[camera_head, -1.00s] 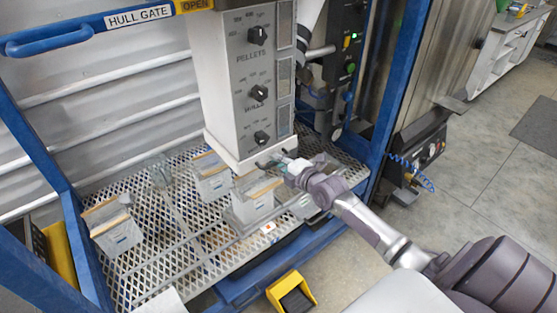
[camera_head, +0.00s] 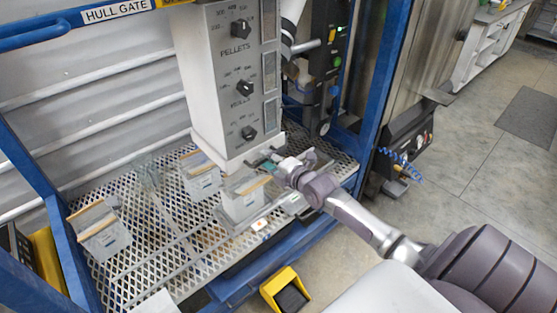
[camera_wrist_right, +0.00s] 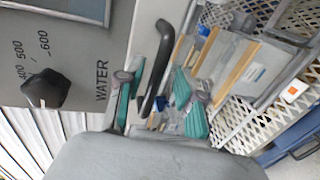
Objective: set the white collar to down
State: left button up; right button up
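The white collar (camera_head: 236,163) is the pale band around the foot of the grey dispenser column, just above the mesh shelf. In the right wrist view the collar (camera_wrist_right: 149,38) is a pale strip beside the WATER panel, with a black curved handle (camera_wrist_right: 164,62). My right gripper (camera_head: 270,161) is at the collar's right front side. In the right wrist view its teal-padded fingers (camera_wrist_right: 158,98) are spread, with the handle's lower end between them; contact cannot be told. My left gripper is not in view.
Several clear trays, one of them the front tray (camera_head: 243,203), stand on the mesh shelf (camera_head: 160,235) under and beside the column. The column carries black knobs (camera_head: 248,132). A blue frame post (camera_head: 377,90) stands right of it. A yellow pedal (camera_head: 287,291) is on the floor.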

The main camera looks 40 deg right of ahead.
jog(key=v, duration=1.1)
jog(key=shift+s, duration=0.2)
jog(key=shift+d, duration=0.1)
jog(key=s+d+f+m+g+h, duration=0.1)
jog(key=s+f+m+g, duration=0.35)
jog(key=f, duration=1.05)
jog(key=s+f+m+g+h, duration=0.15)
jog(key=s+f+m, duration=0.45)
jog(key=f, duration=1)
jog(key=s+a+f+m+g, duration=0.2)
jog(key=s+a+f, duration=0.3)
jog(key=s, duration=0.5)
jog(key=s+a+f+m+g+y, duration=0.1)
jog(key=s+a+f+m+g, duration=0.1)
jog(key=s+a+f, duration=0.4)
jog(key=s+a+f+m+g, duration=0.2)
jog(key=s+a+f+g, duration=0.2)
jog(key=s+f, duration=0.5)
jog(key=s+a, duration=0.1)
jog(key=s, duration=0.4)
jog(key=shift+s+a+f+g, duration=0.3)
jog(key=shift+s+f, duration=0.05)
jog(key=shift+y, duration=0.25)
